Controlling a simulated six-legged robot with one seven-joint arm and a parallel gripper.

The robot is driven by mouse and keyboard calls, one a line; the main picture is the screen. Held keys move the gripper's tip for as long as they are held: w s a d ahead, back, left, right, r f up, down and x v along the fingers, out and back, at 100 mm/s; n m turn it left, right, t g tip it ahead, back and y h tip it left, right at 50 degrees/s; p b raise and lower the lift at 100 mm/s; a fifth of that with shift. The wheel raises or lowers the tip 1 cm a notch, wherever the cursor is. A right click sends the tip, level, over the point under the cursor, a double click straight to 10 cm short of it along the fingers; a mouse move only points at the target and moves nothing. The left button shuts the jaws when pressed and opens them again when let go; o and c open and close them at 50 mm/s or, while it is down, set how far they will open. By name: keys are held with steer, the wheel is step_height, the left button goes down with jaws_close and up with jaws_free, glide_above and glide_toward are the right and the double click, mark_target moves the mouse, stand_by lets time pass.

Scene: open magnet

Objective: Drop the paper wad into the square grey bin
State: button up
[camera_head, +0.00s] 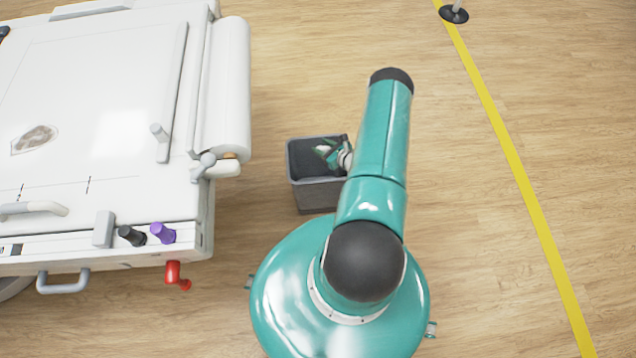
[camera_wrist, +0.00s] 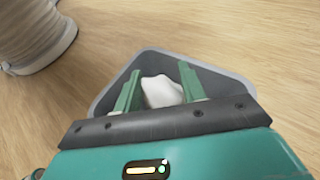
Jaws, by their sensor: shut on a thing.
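The square grey bin (camera_head: 318,193) stands on the wood floor, just left of my arm in the head view. Its rim also shows in the wrist view (camera_wrist: 226,76). My gripper (camera_wrist: 160,84) is over the bin's opening, and its green fingers are shut on the white paper wad (camera_wrist: 162,92). In the head view my gripper (camera_head: 326,150) shows small over the bin, partly hidden by my arm. The wad is hard to make out there. How high the wad is above the bin's floor I cannot tell.
A white medical table (camera_head: 100,120) with a paper roll (camera_head: 226,90) on its side stands left of the bin. A red handle (camera_head: 173,273) juts from its front. A yellow floor line (camera_head: 520,185) runs at the right, with clear floor between. A pale ribbed round object (camera_wrist: 35,32) is at the wrist view's upper left.

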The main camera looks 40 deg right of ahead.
steer(key=o, duration=1)
steer(key=v, duration=1.3)
steer(key=shift+s+r, duration=0.15)
steer(key=shift+s, duration=0.2)
